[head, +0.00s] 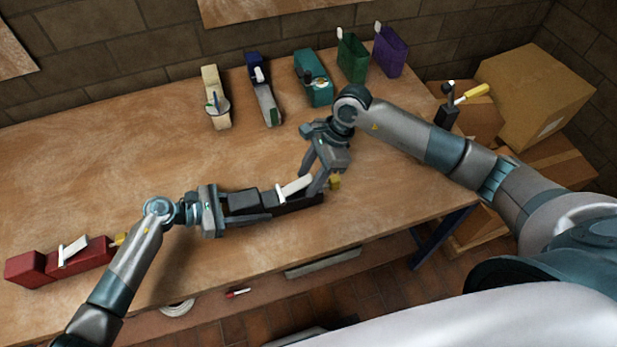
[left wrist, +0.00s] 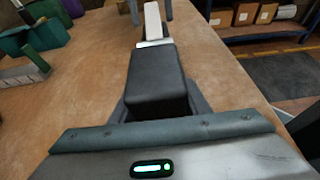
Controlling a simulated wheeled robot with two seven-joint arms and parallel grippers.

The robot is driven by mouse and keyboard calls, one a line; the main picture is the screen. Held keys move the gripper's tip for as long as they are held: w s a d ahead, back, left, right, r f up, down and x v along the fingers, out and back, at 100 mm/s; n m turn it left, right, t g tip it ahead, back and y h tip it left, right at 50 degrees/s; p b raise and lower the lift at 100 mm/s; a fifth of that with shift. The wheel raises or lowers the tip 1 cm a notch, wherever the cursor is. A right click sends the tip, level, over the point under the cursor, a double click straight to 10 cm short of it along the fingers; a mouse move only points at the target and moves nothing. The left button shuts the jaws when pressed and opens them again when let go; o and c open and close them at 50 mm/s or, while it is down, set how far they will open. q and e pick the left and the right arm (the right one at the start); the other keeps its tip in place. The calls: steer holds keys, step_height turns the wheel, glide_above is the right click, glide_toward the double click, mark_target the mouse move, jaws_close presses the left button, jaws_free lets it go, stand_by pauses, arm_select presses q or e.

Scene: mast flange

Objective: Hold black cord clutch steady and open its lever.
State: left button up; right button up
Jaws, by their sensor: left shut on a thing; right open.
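The black cord clutch (head: 305,202) lies lengthwise near the front of the workbench. Its white lever (head: 294,189) slants up from the body toward the right. My left gripper (head: 256,205) is shut on the clutch's left end, one finger along each side. In the left wrist view the black body (left wrist: 157,80) sits between the fingers, with the white lever (left wrist: 152,20) beyond it. My right gripper (head: 319,183) is open, pointing down at the lever's free end. Whether it touches the lever cannot be told.
A red clutch (head: 85,255) with a white lever lies at the front left, by my left arm. A cream unit (head: 214,95), a blue one (head: 262,90), and teal, green and purple ones stand along the back. Cardboard boxes (head: 530,90) are at right. The bench middle is clear.

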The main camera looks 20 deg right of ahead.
steer(key=shift+a+f, duration=0.1)
steer(key=shift+f, duration=0.1)
jaws_close()
